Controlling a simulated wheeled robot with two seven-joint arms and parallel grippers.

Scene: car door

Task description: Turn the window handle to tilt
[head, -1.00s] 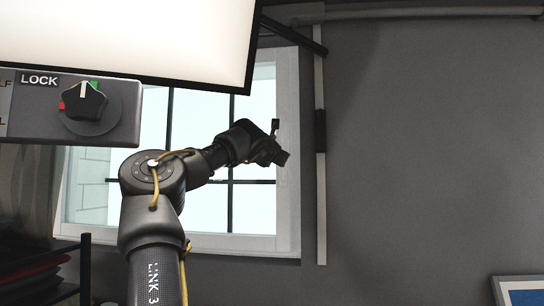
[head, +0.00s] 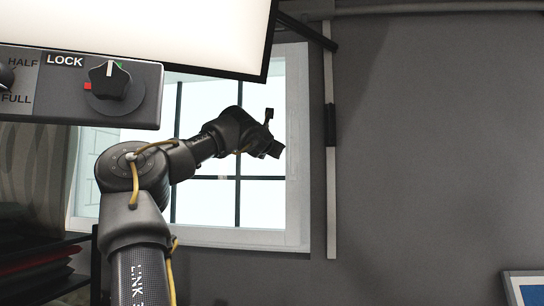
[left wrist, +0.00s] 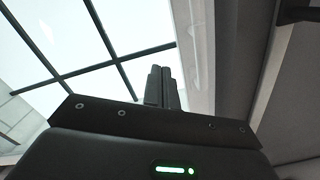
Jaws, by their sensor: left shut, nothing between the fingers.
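The window (head: 297,150) has a white frame and dark bars across bright panes, and it stands behind my left arm in the head view. I cannot make out a handle on it in either view; it may be hidden behind my arm. My left gripper (head: 276,150) is in front of the right-hand part of the window. In the left wrist view my left gripper (left wrist: 161,70) has its dark fingers together and empty. They point toward the white frame at the window's right side (left wrist: 193,60). I cannot tell whether they touch it. My right gripper is not in view.
A grey panel marked LOCK (head: 75,85) with a black knob (head: 110,80) is at the upper left. A bright, dark-edged panel (head: 140,25) hangs above. A vertical grey pole (head: 331,190) stands right of the window.

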